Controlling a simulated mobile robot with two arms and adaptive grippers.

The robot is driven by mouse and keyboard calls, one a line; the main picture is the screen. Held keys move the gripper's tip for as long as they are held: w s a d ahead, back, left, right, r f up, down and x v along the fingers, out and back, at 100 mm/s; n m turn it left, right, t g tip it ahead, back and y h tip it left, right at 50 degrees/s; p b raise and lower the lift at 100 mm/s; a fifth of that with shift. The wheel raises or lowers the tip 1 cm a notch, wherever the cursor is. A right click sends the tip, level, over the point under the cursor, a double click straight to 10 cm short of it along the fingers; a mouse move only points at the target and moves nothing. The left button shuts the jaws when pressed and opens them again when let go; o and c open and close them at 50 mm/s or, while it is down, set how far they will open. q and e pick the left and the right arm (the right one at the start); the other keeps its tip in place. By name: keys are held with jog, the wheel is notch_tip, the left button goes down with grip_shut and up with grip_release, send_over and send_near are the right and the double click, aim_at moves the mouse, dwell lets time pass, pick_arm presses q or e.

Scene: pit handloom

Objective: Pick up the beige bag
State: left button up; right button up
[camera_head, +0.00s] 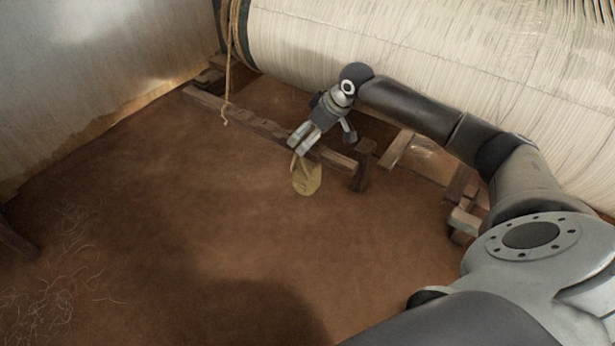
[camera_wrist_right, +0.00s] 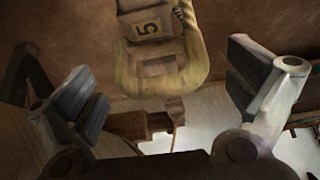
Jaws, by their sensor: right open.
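The beige bag (camera_head: 307,181) is on the brown earth floor, just in front of a low wooden beam. My right gripper (camera_head: 298,147) is just above the bag in the head view and partly covers its top. In the right wrist view, the bag (camera_wrist_right: 196,72) shows at the top middle, with a label reading 5. There the gripper fingers (camera_wrist_right: 165,88) stand wide apart on either side of the bag in the picture, with nothing between them touching. My left gripper does not show.
Behind the bag run a wooden beam (camera_head: 245,121) and a short wooden post (camera_head: 363,166). A large roller of pale threads (camera_head: 400,55) spans the back. A rope (camera_head: 228,70) hangs at its left end. The floor in front is open.

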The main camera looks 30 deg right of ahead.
jog(key=shift+w+a+f, duration=0.1)
jog(key=shift+w+f, duration=0.1)
jog(key=shift+f, duration=0.2)
jog(key=c, duration=1.8)
jog(key=shift+w+r, duration=0.15)
jog(key=shift+r, duration=0.1)
jog(key=shift+c, duration=0.2)
